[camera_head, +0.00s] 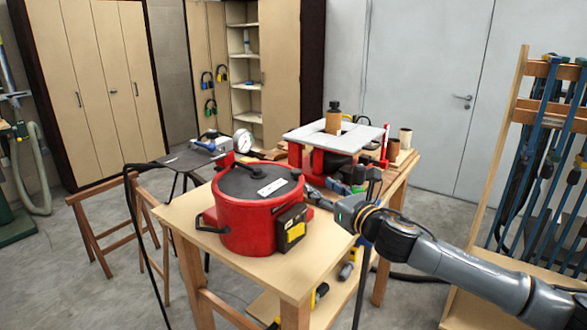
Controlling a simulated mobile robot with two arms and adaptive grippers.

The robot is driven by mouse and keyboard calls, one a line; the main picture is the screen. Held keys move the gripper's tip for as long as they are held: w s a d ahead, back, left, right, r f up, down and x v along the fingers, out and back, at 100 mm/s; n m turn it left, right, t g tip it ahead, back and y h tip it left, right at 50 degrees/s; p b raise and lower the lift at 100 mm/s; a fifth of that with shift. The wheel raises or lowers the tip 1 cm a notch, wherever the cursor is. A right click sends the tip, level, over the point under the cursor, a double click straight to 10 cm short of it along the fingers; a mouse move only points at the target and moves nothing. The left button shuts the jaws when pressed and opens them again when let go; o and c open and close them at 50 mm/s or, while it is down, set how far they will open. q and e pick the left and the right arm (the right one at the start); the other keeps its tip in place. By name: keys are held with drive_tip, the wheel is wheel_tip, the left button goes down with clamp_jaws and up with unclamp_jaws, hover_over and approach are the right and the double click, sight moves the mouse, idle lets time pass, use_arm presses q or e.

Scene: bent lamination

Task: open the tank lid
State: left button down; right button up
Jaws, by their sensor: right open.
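A red round tank (245,222) stands on the near end of a wooden workbench. Its dark grey lid (240,181) lies flat on top and looks shut, with a white label and a dark fitting on it. A black box with a yellow patch (293,229) sits on the tank's front right side, and a dark handle shows on its left side. My right gripper (318,196) reaches in from the right and is open, close beside the tank's right edge below lid height. Its fingertips are small and partly hard to make out; contact with the tank cannot be told. My left gripper is not in view.
Behind the tank on the workbench (188,214) stands a red machine with a grey top plate (338,135), carrying a brown bottle (333,117). A clamp rack (540,160) is at right. Free bench surface lies left of the tank.

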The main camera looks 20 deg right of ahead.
sight(299, 173)
drive_tip(key=p+x, duration=0.2)
drive_tip(key=x, duration=0.9)
drive_tip(key=shift+w+a, duration=0.2)
drive_tip(key=shift+w, duration=0.05)
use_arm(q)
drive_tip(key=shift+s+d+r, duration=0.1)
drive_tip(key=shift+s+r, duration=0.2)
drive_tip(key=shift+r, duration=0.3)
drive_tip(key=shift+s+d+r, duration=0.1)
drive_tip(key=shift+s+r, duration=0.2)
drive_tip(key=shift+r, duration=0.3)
use_arm(e)
drive_tip(key=shift+w, duration=0.15)
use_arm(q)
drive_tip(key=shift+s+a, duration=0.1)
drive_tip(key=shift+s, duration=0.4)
use_arm(e)
clamp_jaws()
